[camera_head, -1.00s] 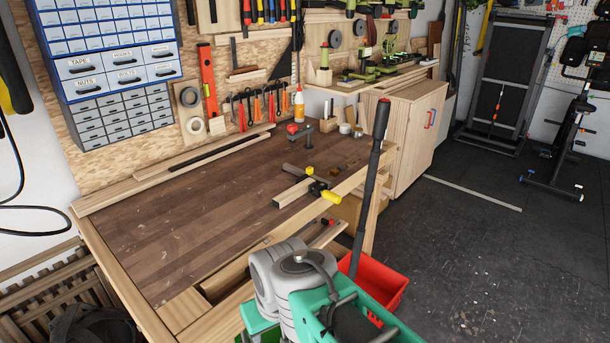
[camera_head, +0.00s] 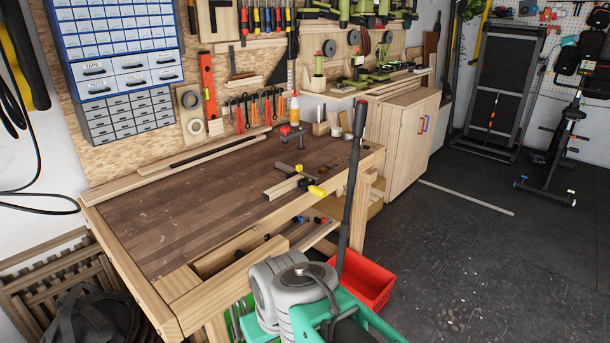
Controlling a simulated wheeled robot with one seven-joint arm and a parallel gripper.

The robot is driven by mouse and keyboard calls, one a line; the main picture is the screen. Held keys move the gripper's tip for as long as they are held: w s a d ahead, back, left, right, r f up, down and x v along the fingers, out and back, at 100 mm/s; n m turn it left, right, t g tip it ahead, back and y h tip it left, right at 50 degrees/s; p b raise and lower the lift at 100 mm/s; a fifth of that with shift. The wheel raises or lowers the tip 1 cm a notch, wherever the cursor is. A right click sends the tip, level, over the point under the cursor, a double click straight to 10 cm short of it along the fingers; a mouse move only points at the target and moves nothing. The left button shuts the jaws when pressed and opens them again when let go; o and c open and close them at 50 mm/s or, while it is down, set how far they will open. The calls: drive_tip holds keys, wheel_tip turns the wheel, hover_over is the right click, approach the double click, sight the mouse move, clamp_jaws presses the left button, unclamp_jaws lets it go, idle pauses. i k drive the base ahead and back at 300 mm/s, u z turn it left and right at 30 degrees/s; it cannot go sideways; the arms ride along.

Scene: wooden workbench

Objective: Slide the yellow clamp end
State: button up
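A clamp with a dark bar and yellow ends lies near the front right edge of the wooden workbench (camera_head: 190,220). Its yellow handle end (camera_head: 317,191) points toward the bench's front edge, and a smaller yellow part (camera_head: 299,168) sits farther back on it. The clamp is beside or across a pale wood strip (camera_head: 283,188); I cannot tell whether it grips the strip. My grey arm links show at the bottom centre, in front of the bench. My gripper is not in view.
A dark upright pole (camera_head: 352,190) stands just right of the clamp. A red bin (camera_head: 368,286) is below the bench's right end. A red-topped tool (camera_head: 287,131) and a glue bottle (camera_head: 294,107) stand farther back. The bench's left and middle are mostly clear.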

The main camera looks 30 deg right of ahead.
sight(299, 166)
drive_tip(key=k, duration=0.7)
drive_tip(key=z, duration=0.55)
drive_tip(key=i, duration=0.9)
drive_tip(key=z, duration=1.15)
drive_tip(key=i, duration=1.1)
drive_tip(key=u, duration=1.25)
drive_tip(key=i, duration=0.9)
drive_tip(key=u, duration=0.35)
